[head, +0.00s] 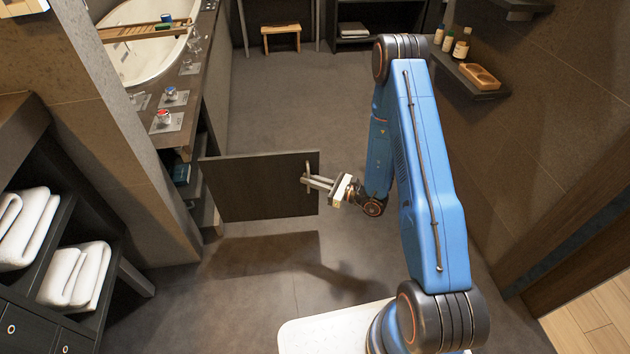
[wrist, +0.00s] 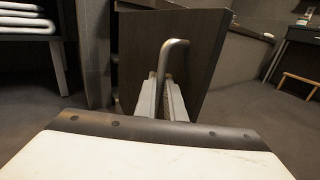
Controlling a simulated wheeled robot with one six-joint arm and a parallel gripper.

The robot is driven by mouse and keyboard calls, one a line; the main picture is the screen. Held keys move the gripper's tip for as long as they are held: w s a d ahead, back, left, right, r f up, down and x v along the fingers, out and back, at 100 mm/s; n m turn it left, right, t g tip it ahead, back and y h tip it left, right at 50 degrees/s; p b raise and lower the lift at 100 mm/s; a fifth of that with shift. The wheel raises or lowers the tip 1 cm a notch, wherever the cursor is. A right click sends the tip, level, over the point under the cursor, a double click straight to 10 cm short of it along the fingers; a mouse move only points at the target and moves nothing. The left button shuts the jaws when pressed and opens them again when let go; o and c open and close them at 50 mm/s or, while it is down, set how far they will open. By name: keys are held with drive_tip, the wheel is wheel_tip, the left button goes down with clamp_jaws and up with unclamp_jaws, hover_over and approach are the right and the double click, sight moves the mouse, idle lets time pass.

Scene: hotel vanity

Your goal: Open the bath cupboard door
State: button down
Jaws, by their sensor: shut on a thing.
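The bath cupboard door (head: 258,188) is a dark wood panel below the bathtub counter. It stands swung out from the cupboard, well open, over the floor. It also shows in the wrist view (wrist: 198,62). Its metal bar handle (head: 308,172) is near the free edge and shows as a bent bar in the wrist view (wrist: 168,58). My gripper (head: 309,181) is shut on the handle, with the fingers (wrist: 163,98) on either side of its lower part. Shelves inside the cupboard (head: 197,190) show at the left, holding a dark blue-green item (head: 181,174).
A wall shelf (head: 470,80) with bottles and a wooden dish is at the right. A small wooden stool (head: 281,30) is at the back. The floor (head: 290,95) behind the door is clear.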

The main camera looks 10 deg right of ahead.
idle(0.3)
drive_tip(key=c, duration=1.8)
unclamp_jaws()
drive_tip(key=shift+d, duration=0.1)
drive_tip(key=shift+c, duration=0.2)
drive_tip(key=v, duration=1.7)
drive_tip(key=shift+s, duration=0.15)
drive_tip(key=shift+d, duration=0.1)
drive_tip(key=shift+r, duration=0.1)
